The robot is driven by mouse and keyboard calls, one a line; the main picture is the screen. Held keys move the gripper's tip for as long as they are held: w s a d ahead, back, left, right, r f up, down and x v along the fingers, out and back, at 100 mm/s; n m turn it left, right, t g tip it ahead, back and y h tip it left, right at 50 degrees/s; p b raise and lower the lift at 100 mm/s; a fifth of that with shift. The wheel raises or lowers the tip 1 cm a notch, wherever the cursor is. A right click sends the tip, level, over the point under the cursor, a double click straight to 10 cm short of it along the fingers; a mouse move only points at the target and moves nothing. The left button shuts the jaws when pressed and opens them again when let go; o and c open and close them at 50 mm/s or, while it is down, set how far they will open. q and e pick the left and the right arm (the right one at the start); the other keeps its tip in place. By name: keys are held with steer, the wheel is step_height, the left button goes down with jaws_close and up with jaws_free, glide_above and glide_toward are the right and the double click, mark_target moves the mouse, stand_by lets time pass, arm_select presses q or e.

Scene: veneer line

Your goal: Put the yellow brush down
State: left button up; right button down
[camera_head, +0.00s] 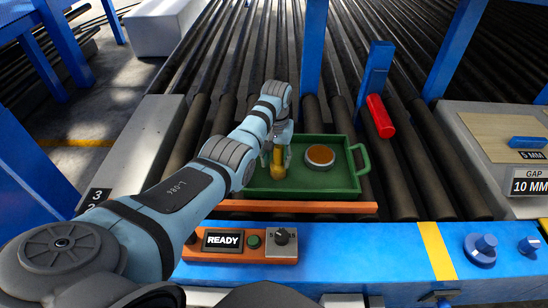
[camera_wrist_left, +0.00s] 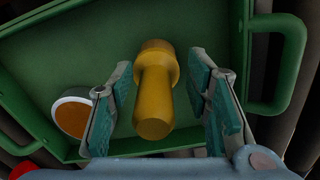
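The yellow brush (camera_head: 278,168) stands in the left part of the green tray (camera_head: 330,185), its wider end down and its handle up. It also shows in the wrist view (camera_wrist_left: 154,95), between the two fingers. My left gripper (camera_head: 276,160) reaches down into the tray around the brush. In the wrist view, its teal-padded fingers (camera_wrist_left: 165,100) are open, with a visible gap on each side of the brush. Whether the brush's base fully rests on the tray floor is hard to tell. My right gripper is not in view.
A round tin with an orange-brown top (camera_head: 320,155) sits in the tray, right of the brush. An orange bar (camera_head: 300,207) lies before the tray. Dark rollers surround it, with a red cylinder (camera_head: 380,117) at right. A control panel (camera_head: 240,243) reads READY.

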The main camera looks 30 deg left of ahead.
arm_select(q)
steer(key=shift+d+r, duration=0.2)
steer(key=shift+r, duration=0.2)
step_height(320, 180, up, 11)
steer(key=shift+r+p, duration=0.15)
steer(key=shift+p, duration=0.5)
steer(key=shift+w+a, duration=0.1)
